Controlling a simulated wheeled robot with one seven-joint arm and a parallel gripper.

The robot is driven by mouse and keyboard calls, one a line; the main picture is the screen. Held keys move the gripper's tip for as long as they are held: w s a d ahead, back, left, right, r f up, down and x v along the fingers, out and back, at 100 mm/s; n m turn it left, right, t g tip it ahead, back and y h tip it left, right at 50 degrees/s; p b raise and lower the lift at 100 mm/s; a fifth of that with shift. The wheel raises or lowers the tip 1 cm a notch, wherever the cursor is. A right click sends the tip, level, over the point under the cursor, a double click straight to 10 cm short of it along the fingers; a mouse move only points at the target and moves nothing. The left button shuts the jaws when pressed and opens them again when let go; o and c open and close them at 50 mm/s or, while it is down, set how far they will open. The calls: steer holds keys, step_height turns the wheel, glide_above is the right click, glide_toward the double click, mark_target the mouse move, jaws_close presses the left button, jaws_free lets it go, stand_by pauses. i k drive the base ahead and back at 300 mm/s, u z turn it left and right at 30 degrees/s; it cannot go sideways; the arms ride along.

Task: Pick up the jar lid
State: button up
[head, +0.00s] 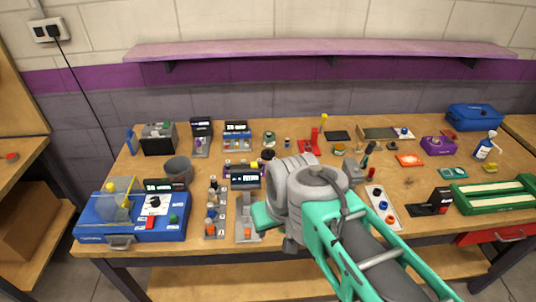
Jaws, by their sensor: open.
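I cannot pick out the jar lid for certain. A small jar-like item with a greenish top (269,138) stands at the back middle of the workbench. A low brownish round item (338,149) lies to its right, too small to identify. The end of my arm hangs over the front middle of the bench, with my gripper (262,217) only partly showing as a teal piece left of the grey wrist. The fingertips cannot be made out, and I see nothing held. My wrist and forearm hide part of the bench behind and below them.
A blue device box (132,228) and a grey cup (178,169) stand at the left. A green tray (495,194), a spray bottle (487,146) and a blue case (474,117) are at the right. A purple shelf (320,48) runs along the wall. Clutter leaves small gaps.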

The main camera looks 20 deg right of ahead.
mark_target(268, 153)
steer(key=u, duration=3.7)
steer(key=k, duration=0.65)
steer(key=z, duration=1)
